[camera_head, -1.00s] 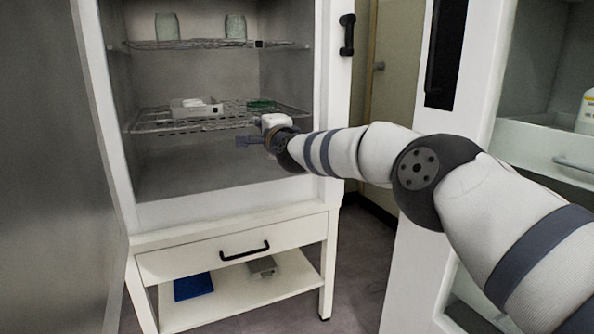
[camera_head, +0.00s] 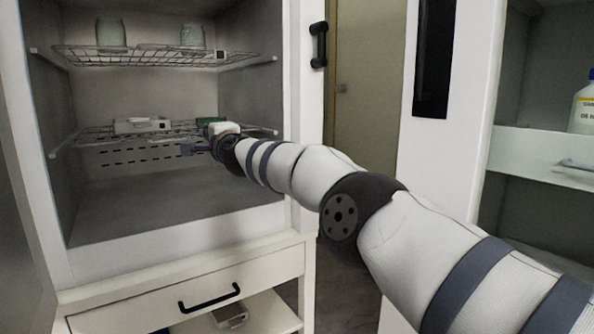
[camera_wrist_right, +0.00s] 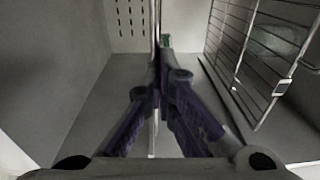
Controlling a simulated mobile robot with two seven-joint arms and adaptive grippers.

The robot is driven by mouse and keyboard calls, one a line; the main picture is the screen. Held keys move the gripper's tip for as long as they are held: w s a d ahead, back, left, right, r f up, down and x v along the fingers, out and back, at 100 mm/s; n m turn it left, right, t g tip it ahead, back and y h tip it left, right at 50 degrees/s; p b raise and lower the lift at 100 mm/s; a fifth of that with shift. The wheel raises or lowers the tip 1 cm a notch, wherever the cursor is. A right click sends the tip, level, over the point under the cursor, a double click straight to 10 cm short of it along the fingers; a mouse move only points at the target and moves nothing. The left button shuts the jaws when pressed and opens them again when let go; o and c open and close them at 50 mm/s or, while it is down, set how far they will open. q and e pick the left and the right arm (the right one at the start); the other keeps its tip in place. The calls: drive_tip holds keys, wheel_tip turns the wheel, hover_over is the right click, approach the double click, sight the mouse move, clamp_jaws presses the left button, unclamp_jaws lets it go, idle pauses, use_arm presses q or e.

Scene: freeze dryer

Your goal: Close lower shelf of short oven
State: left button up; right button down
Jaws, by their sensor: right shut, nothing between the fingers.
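The short oven (camera_head: 175,218) stands open at the left of the head view. Its lower shelf (camera_head: 100,136) is a wire rack set back inside the oven, carrying a white box-like item (camera_head: 143,124) and a green item (camera_head: 209,121). My right gripper (camera_head: 188,149) reaches inside at the front edge of this rack, shut and empty. In the right wrist view the fingers (camera_wrist_right: 158,72) are together and in line with the rack, seen edge-on; contact is unclear. My left gripper is out of view.
The upper wire shelf (camera_head: 130,57) holds two glass jars (camera_head: 110,33). Below the oven is a drawer with a black handle (camera_head: 209,298). A white cabinet with a bottle (camera_head: 583,108) stands at the right. The oven's lower space is empty.

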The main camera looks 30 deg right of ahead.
drive_tip(key=shift+d+r, duration=0.2)
drive_tip(key=shift+r, duration=0.15)
